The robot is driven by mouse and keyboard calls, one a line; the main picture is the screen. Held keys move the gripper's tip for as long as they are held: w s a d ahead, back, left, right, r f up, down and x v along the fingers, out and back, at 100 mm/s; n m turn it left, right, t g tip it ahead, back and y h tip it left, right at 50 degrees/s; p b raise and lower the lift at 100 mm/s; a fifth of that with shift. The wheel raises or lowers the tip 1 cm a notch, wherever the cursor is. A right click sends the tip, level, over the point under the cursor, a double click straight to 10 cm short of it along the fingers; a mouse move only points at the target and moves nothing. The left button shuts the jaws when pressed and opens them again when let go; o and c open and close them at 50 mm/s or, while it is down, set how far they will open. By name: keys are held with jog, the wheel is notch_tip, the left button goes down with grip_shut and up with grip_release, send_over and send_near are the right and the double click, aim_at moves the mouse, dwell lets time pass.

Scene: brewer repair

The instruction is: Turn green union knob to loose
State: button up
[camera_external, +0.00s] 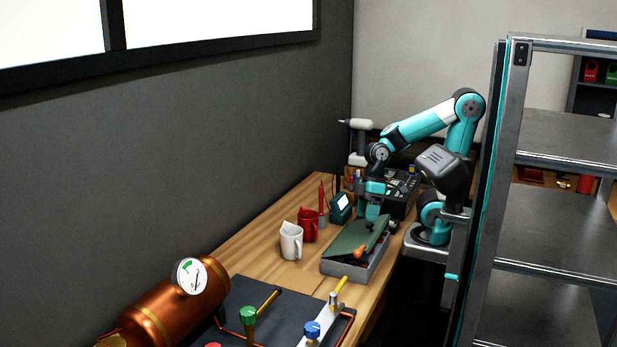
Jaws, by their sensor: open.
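A green knob (248,314) stands on the dark panel (283,298) at the bottom of the view, next to a yellow rod. My gripper (372,213) is far from it, at the back of the wooden bench. It points down over a box (345,262) with a raised green lid (352,243). The gripper looks small here, and I see nothing held in it. The lower part of the green knob's fitting is cut off by the frame edge.
A copper tank (170,303) with a white gauge (189,277) lies left of the panel. A blue knob (312,330) and a red knob are near the green one. A metal shelf (555,210) rises at the right.

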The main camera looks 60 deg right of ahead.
jog(key=w+a+n+b, duration=0.2)
jog(key=w+a+b, duration=0.1)
jog(key=w+a, duration=0.3)
notch_tip(320, 180, up, 2)
jog(key=n+y+b, duration=0.5)
jog(key=n+b, duration=0.1)
jog(key=n, duration=0.3)
send_over(248, 310)
jog(key=d, duration=1.1)
jog(key=x, duration=1.6)
jog(key=shift+s+d+f+p, duration=0.15)
jog(key=shift+f+p, duration=0.15)
jog(key=shift+p, duration=0.1)
jog(key=shift+c, duration=0.4)
